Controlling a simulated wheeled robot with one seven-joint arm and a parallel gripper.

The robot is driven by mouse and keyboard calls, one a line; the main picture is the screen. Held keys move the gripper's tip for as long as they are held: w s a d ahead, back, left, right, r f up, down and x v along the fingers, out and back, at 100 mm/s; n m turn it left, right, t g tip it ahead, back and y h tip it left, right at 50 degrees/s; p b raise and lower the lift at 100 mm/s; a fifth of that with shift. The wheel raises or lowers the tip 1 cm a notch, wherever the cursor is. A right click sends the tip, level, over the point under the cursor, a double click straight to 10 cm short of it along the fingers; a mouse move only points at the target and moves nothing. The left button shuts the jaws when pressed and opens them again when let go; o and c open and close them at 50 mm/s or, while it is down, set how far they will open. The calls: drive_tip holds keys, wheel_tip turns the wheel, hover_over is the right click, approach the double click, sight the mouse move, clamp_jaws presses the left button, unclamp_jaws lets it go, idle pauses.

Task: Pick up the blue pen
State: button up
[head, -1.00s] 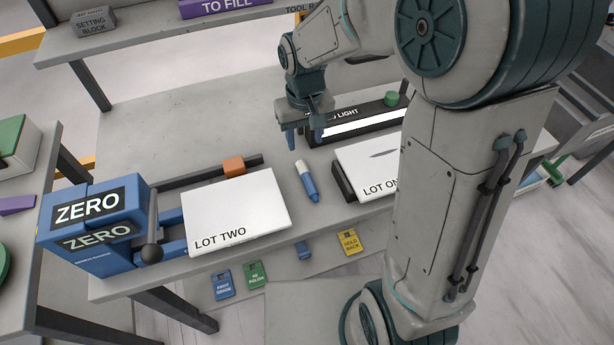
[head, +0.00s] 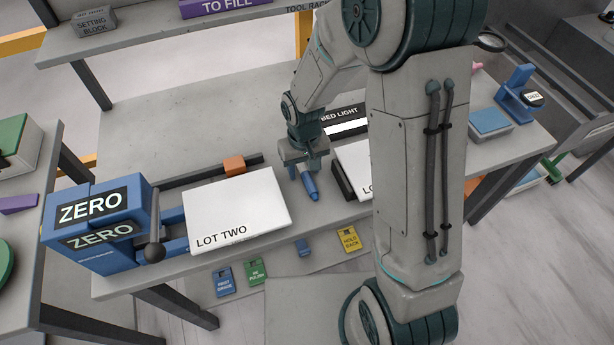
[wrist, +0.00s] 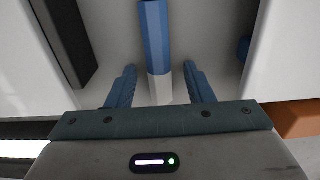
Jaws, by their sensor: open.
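The blue pen (head: 310,186) lies on the grey bench between the LOT TWO box and the LOT ONE box. In the wrist view the pen (wrist: 155,40) has a blue body and a pale end section. My gripper (wrist: 160,75) is open, with one blue finger on each side of the pen's pale end and a gap on both sides. In the head view my gripper (head: 302,172) is over the pen's upper end and hides that part. I cannot tell the exact height of the fingertips over the bench.
The white LOT TWO box (head: 237,210) is close on the left, and the LOT ONE box (head: 352,162) close on the right. The BED LIGHT bar (head: 340,118) is behind. An orange block (head: 234,165) sits on a dark rail at left. Several tags hang along the front edge.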

drive_tip(key=c, duration=1)
drive_tip(key=shift+r, duration=0.15)
